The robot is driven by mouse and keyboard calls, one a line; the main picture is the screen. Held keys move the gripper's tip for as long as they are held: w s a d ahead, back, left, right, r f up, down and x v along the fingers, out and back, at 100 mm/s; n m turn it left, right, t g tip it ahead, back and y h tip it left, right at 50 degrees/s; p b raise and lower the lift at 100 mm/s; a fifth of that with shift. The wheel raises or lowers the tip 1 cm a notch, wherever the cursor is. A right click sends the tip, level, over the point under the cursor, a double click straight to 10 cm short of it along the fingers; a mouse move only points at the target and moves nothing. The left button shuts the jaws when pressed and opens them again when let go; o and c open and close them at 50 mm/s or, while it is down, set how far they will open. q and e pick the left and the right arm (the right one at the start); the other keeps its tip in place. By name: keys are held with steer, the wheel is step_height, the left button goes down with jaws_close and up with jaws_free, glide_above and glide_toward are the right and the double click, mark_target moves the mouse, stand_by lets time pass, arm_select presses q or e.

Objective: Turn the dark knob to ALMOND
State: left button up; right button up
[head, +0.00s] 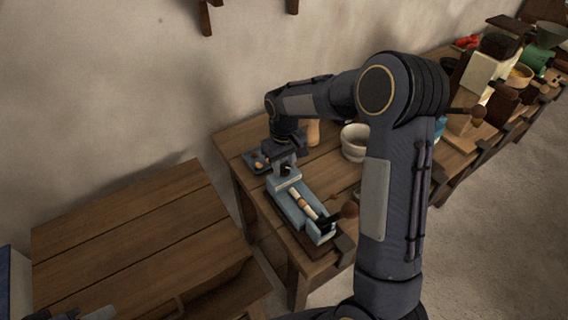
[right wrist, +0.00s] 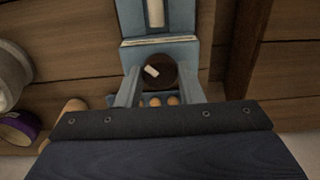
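The dark round knob (right wrist: 160,70) with a white pointer mark shows in the right wrist view, at the end of a light blue device (right wrist: 160,42). The mark points up and left. My right gripper (right wrist: 160,82) has its two fingers apart, one on each side of the knob; I cannot tell whether they touch it. In the head view the right gripper (head: 284,166) is over the far end of the blue device (head: 288,207), and the knob is hidden. No ALMOND lettering is legible. Part of my left gripper (head: 85,314) shows at the bottom left edge.
A small tray (head: 249,158) with brown pieces lies beyond the device. A pale bowl (head: 354,143) stands to its right. A bare wooden table (head: 130,240) is at left. More kitchen things crowd the counter at upper right.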

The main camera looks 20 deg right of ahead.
steer(key=c, duration=0.4)
steer(key=m+b, duration=0.1)
steer(key=m, duration=0.2)
steer(key=shift+m, duration=0.3)
steer(key=m, duration=0.4)
steer(key=shift+m, duration=0.3)
steer(key=m, duration=0.4)
steer(key=shift+r, duration=0.1)
steer(key=m+p, duration=0.1)
steer(key=m, duration=0.4)
steer(key=shift+w+m, duration=0.1)
steer(key=shift+m, duration=0.3)
